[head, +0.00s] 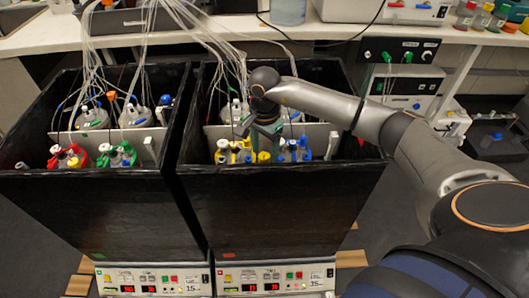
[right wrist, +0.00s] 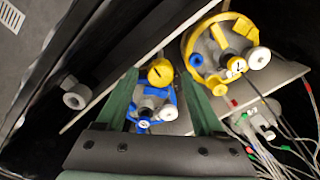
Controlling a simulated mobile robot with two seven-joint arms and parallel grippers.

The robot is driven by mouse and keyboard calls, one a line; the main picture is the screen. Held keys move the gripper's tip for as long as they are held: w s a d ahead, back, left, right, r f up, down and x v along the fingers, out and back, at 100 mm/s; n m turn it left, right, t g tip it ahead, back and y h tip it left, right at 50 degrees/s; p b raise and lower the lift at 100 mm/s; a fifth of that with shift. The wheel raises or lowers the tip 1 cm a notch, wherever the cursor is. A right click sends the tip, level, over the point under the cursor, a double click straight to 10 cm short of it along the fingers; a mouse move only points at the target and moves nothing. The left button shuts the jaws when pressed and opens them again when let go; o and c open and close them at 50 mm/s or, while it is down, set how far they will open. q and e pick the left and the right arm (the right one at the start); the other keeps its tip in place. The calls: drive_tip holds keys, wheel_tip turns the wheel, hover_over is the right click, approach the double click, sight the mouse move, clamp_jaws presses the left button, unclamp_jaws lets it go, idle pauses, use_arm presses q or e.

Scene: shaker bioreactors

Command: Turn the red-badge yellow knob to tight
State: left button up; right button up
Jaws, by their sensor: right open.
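My right gripper (head: 265,152) reaches down into the right-hand black box (head: 275,205), which has a small red badge on its front. In the right wrist view its two green fingers (right wrist: 158,76) stand apart, one on each side of a round yellow knob (right wrist: 160,71). The knob is on a blue-ringed vessel (right wrist: 165,103); I cannot tell whether the fingers touch it. My left gripper is not in view.
A yellow-ringed vessel (right wrist: 215,50) stands close by. A light divider plate (right wrist: 105,98) and the dark box wall border the gripper. Tubes and cables (right wrist: 275,150) run near the right finger. The left box (head: 85,215) holds red-ringed (head: 68,156) and green-ringed (head: 117,155) vessels.

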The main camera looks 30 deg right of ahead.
drive_tip(key=shift+f, duration=0.5)
clamp_jaws()
idle(0.3)
